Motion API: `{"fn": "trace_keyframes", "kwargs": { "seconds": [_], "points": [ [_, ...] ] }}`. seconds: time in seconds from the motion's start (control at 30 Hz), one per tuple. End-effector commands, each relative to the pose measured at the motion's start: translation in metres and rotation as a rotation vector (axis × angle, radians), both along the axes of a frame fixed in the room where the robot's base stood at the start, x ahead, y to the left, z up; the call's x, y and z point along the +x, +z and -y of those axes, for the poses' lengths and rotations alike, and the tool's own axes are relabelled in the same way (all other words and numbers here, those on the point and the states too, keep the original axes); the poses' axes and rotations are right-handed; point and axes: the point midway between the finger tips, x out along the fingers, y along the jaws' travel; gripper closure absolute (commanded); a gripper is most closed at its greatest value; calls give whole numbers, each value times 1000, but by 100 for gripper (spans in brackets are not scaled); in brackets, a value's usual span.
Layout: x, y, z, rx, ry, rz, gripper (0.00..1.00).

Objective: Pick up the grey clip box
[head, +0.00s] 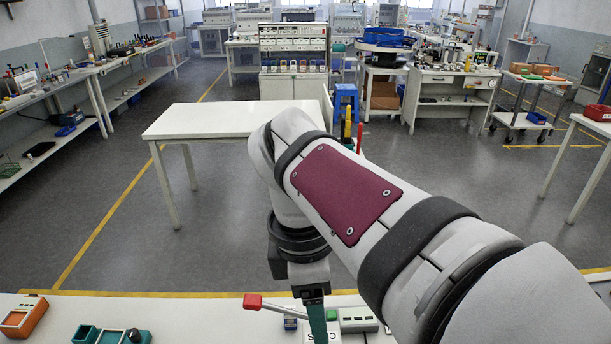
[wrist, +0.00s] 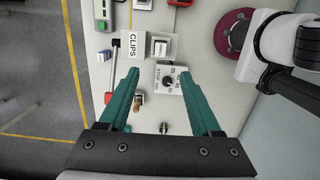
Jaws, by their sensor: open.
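A pale grey box with a white label reading CLIPS (wrist: 132,45) sits on the white bench in the wrist view, beyond my fingertips and slightly left of centre. Its right part has a light square-framed face. In the head view only its label (head: 308,334) shows clearly, at the bottom edge, partly behind my gripper. My gripper (wrist: 158,74) has two teal fingers spread wide, open and empty. The fingers point towards the box. In the head view one teal finger (head: 318,325) hangs over the bench, and the other is hard to make out.
A pale box with a dial (wrist: 171,80) lies between the fingertips, nearer than the clip box. An orange box (head: 24,317) and teal tray (head: 112,336) are left.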

Motion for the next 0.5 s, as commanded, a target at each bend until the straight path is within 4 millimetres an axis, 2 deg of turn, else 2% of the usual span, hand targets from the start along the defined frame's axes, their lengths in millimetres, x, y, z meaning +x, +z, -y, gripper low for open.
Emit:
{"fn": "trace_keyframes", "kwargs": {
  "seconds": [0.2,0.3,0.5],
  "points": [
    [-2,-62,8,0,-1,-6,35],
    [-1,-83,11,1,-2,-4,35],
    [-2,-112,13,2,-2,-3,35]
  ]
}}
